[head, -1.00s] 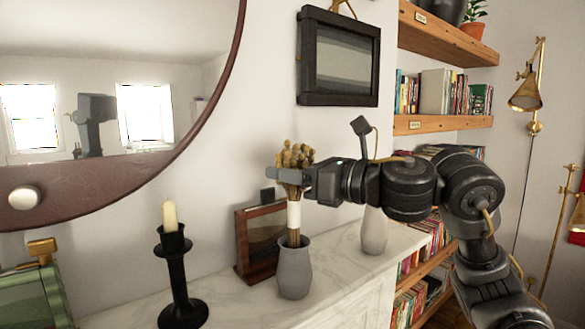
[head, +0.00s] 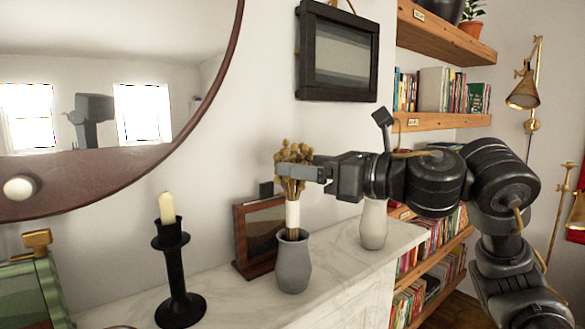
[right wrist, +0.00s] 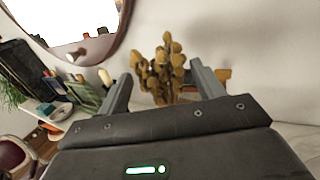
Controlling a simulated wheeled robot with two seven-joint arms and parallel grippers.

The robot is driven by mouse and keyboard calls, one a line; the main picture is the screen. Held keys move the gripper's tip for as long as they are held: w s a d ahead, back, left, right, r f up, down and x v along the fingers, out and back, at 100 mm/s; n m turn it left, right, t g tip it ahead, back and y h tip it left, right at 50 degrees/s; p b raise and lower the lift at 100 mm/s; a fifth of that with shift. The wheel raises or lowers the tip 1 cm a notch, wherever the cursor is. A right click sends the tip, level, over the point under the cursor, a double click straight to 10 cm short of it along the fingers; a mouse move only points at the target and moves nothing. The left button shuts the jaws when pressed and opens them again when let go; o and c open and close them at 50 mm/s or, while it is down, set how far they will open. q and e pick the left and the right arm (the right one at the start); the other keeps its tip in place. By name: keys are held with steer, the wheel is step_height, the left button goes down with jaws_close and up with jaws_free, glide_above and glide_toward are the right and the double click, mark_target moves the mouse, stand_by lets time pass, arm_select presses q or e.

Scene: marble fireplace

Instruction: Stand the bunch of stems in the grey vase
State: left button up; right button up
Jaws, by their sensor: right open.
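The bunch of stems (head: 294,185), dried brown heads with a white wrap, stands nearly upright in the grey vase (head: 293,265) on the mantel. Its lower ends are hidden inside the vase. My right gripper (head: 298,172) is open at the height of the heads, just above the wrap. In the right wrist view the heads (right wrist: 160,70) show between the two spread fingers (right wrist: 163,88). I cannot tell whether a finger touches them. My left gripper is not in view.
A black candlestick (head: 174,275) with a cream candle stands left of the vase. A framed picture (head: 255,235) leans behind it. A pale vase (head: 373,225) stands to the right on the marble mantel (head: 335,262). A round mirror and a dark wall frame hang above.

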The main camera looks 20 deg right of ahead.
steer(key=b+v, duration=0.2)
steer(key=v, duration=0.5)
steer(key=shift+s+d, duration=0.2)
steer(key=shift+s, duration=0.05)
stand_by(0.7)
